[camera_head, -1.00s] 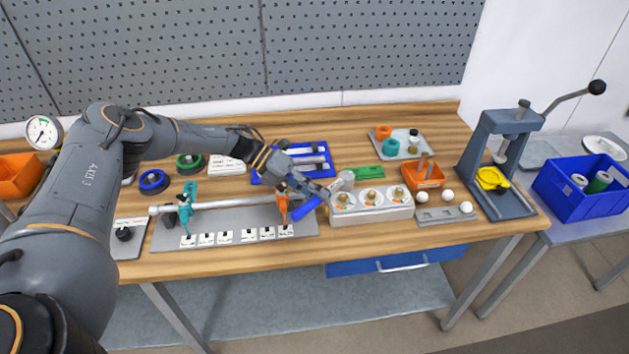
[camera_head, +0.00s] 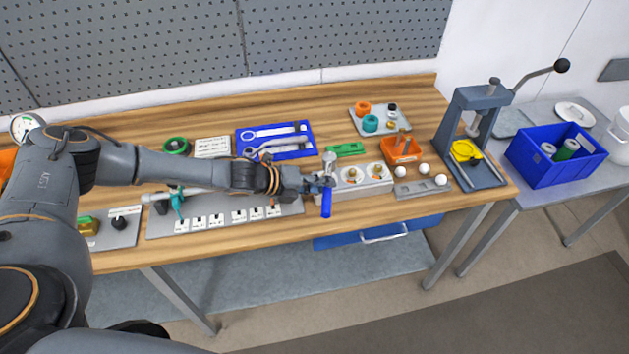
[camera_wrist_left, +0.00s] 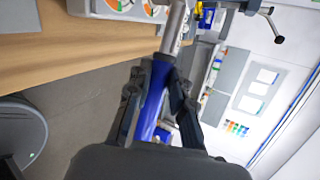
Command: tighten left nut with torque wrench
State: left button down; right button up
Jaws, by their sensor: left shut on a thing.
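My left gripper (camera_head: 324,183) is shut on the torque wrench, around its blue handle (camera_head: 326,206). The wrench's silver head (camera_head: 329,160) points toward the back of the bench. In the left wrist view the blue handle (camera_wrist_left: 152,105) lies between the fingers (camera_wrist_left: 152,92) and the silver shaft (camera_wrist_left: 175,28) runs up and away. A pale block (camera_head: 374,187) carries dials with brass nuts. The middle nut (camera_head: 352,174) and right nut (camera_head: 377,169) show. The left nut is hidden behind the gripper and wrench. I cannot tell whether the wrench touches it. My right gripper is out of view.
A blue tray (camera_head: 240,150) with wrenches lies behind the arm. A rod on a labelled grey base (camera_head: 160,228) runs under the forearm. A green piece (camera_head: 346,149), an orange bin (camera_head: 387,152) and a grey plate with white balls (camera_head: 410,191) surround the block. A press (camera_head: 474,130) stands right.

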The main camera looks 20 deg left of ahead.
pick_arm(q)
jog(key=shift+d+n, duration=0.2)
jog(key=shift+n, duration=0.1)
jog(key=w+d+f+n+t+y+b, duration=0.2)
jog(key=w+d+n+t+y+b, duration=0.1)
jog(key=n+y+b, duration=0.3)
jog(key=d+y+b, duration=0.1)
jog(key=b, duration=0.1)
jog(key=shift+w+d+f+n+b, duration=0.15)
jog(key=shift+d+f+n+b, duration=0.05)
jog(key=shift+d+n+b, duration=0.2)
jog(key=shift+d, duration=0.15)
dwell(0.5)
jog(key=shift+p, duration=0.6)
